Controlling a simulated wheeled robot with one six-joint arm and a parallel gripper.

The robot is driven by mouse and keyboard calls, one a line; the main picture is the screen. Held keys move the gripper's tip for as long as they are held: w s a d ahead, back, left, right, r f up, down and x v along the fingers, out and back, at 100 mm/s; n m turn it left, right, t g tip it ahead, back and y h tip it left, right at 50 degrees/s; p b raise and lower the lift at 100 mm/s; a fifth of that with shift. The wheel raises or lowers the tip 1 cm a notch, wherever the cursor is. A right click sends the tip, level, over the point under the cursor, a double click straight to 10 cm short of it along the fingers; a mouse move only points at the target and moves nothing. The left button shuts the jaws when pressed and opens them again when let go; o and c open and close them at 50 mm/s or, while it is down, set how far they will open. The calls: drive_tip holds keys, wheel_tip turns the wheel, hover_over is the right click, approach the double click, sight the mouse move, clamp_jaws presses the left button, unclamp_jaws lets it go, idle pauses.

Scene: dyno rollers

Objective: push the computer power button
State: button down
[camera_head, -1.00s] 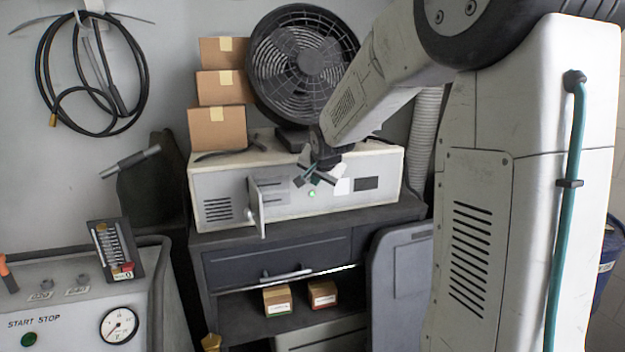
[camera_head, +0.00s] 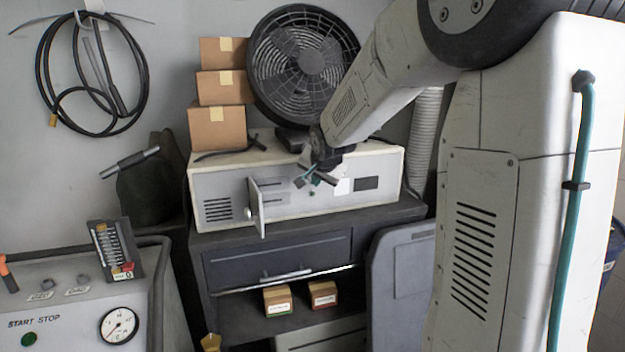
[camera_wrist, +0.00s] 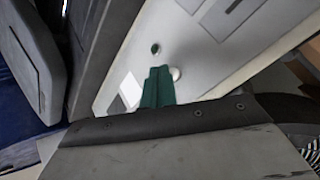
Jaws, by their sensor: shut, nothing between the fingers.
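The computer (camera_head: 225,190) is a pale, low, wide case on a dark cabinet, and it also shows in the wrist view (camera_wrist: 215,75). A small dark round spot (camera_head: 312,193) is on its front, below my gripper (camera_head: 311,173). In the wrist view, my gripper's green fingers (camera_wrist: 158,72) are shut and empty, close against the front panel. A dark round button-like spot (camera_wrist: 155,48) lies just beyond the tips, and a pale round knob (camera_wrist: 176,73) lies just right of them. I cannot tell whether the fingers touch either one.
A small flap (camera_head: 258,205) stands open on the case front, left of my gripper. A fan (camera_head: 300,60) and stacked cardboard boxes (camera_head: 217,128) are on top. The cabinet (camera_head: 280,250) holds small boxes below. A control panel (camera_head: 75,300) with a gauge stands at lower left.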

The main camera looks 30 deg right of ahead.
drive_tip(key=shift+s, duration=0.1)
drive_tip(key=s, duration=0.2)
drive_tip(key=s+a, duration=0.1)
drive_tip(key=s, duration=0.2)
drive_tip(key=shift+s+a, duration=0.3)
idle(1.3)
